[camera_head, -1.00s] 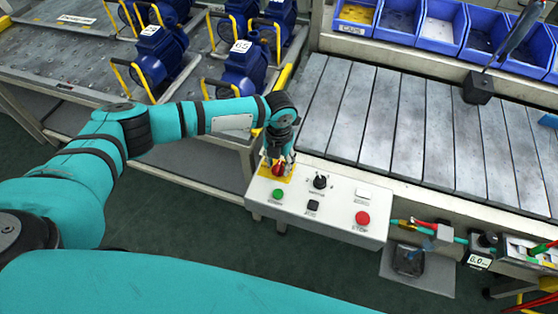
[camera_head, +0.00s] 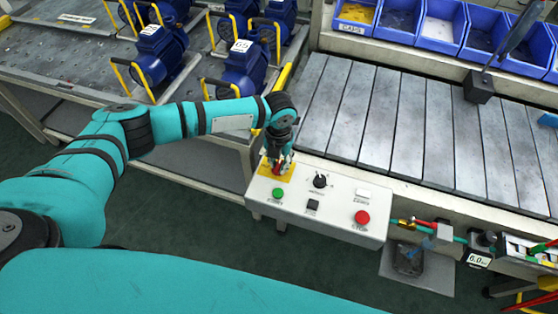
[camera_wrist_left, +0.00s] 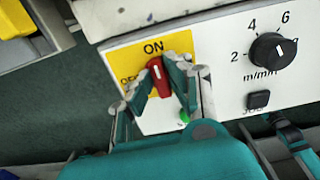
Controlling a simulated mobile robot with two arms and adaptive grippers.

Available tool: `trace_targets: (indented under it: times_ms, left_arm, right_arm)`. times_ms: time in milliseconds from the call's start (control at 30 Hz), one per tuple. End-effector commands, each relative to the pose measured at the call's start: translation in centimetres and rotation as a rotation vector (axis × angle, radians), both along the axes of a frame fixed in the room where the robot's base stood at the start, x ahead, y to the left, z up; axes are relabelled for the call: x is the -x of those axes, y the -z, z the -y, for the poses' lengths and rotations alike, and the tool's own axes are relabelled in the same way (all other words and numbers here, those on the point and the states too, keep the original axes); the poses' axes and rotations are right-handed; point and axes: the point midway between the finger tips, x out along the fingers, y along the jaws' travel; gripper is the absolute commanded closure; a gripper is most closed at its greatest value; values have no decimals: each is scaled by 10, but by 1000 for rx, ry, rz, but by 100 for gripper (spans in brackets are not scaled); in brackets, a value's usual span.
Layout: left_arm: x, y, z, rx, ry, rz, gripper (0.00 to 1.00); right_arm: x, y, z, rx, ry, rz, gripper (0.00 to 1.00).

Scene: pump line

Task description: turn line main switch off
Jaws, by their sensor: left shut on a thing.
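The line main switch has a red handle (camera_wrist_left: 158,77) on a yellow plate (camera_head: 270,173) marked ON above and OFF at left. In the left wrist view the handle's upper end points towards ON. My left gripper (camera_wrist_left: 167,88) is shut on this handle, with one finger on each side. In the head view the gripper (camera_head: 277,162) comes down over the plate and hides much of the handle. Part of the OFF lettering is covered. My right gripper is not in view.
The white control panel (camera_head: 335,232) also carries a green button (camera_head: 278,193), a black knob (camera_head: 320,181), a small black button (camera_head: 312,204) and a red stop button (camera_head: 362,217). A slatted conveyor (camera_head: 400,130) lies behind. Blue pumps (camera_head: 245,68) stand at back left.

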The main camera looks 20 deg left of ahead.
Motion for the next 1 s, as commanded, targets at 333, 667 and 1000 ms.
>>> trace_targets:
  times_ms: [333,667,1000]
  left_arm:
    - [0,-3,0,2,-216,-1,100]
    - [0,-4,-2,1,-529,-1,100]
    - [1,-4,-4,0,-853,1,100]
  right_arm:
    - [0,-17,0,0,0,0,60]
    - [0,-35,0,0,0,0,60]
    - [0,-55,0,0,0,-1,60]
